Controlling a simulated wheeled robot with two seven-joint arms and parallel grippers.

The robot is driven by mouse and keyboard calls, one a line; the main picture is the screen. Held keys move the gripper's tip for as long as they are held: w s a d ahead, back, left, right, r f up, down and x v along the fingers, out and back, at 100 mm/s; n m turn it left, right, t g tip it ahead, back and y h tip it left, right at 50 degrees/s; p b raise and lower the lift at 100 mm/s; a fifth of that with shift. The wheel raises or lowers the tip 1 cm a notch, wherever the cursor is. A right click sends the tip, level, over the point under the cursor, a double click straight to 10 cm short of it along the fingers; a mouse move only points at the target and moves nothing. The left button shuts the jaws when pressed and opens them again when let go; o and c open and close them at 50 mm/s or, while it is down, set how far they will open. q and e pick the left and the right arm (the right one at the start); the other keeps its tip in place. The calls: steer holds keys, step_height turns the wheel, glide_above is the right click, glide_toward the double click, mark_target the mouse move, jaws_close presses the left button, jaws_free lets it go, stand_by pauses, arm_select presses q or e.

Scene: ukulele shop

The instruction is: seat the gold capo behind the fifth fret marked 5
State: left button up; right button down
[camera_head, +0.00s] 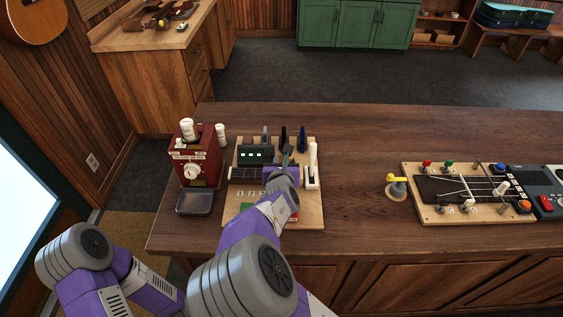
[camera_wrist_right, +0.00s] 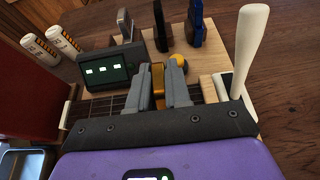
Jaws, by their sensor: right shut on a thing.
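My right gripper (camera_wrist_right: 162,76) is shut on the gold capo (camera_wrist_right: 157,78), whose gold strip shows between the two grey fingers in the right wrist view. A round gold knob (camera_wrist_right: 183,61) shows just beyond the right finger. The fingers stand over the fretted neck (camera_wrist_right: 98,108), whose frets show left of them. Whether the capo touches the neck is hidden. In the head view my right gripper (camera_head: 285,165) covers the middle of the neck (camera_head: 245,173). Number labels (camera_head: 246,193) lie in front of the neck, too small to read surely; the fifth fret cannot be made out. My left gripper is out of view.
A dark display box (camera_head: 255,154) stands behind the neck, close left of my gripper. Dark upright capos (camera_head: 302,139) stand behind. A white-handled lever (camera_head: 312,165) rises close on the right. A red dispenser (camera_head: 195,160) stands left.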

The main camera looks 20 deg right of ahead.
steer(key=shift+p, duration=0.65)
stand_by(1.2)
steer(key=shift+f+b, duration=0.45)
steer(key=shift+f, duration=0.25)
steer(key=c, duration=1.4)
jaws_free()
steer(key=shift+o, duration=0.2)
steer(key=shift+s, duration=0.1)
steer(key=shift+s+a+r+p, duration=0.2)
steer(key=shift+s+r+p, duration=0.15)
steer(key=shift+s+p, duration=0.15)
steer(key=p+v, duration=0.6)
steer(key=v, duration=0.3)
steer(key=shift+s, duration=0.4)
steer(key=shift+a, duration=0.1)
